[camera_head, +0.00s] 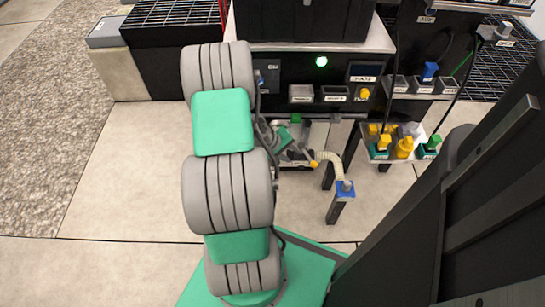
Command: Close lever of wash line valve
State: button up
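My grey and green arm fills the middle of the head view and hides much of what lies behind it. My gripper (297,151) shows only in small part to the right of the arm, low in front of the black station; its fingers are too small and covered to read. Next to it a pale ribbed hose (332,157) curves to a blue fitting (345,188) on a short dark post. A small yellow piece (314,164) sits at the hose's near end, close to the gripper. I cannot tell which part is the wash line valve's lever, or its position.
The black station (285,75) carries a lit green lamp (321,61) and small labelled bins. A shelf at right holds yellow, blue and green bottle-like items (404,147). A large dark structure (450,220) stands at right. Open tiled floor (120,190) lies left.

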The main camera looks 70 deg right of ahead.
jog(key=w+a+p, duration=0.1)
jog(key=w+a, duration=0.4)
jog(key=a, duration=0.1)
jog(key=shift+a+p, duration=0.25)
jog(key=shift+p, duration=0.05)
jog(key=shift+w, duration=0.1)
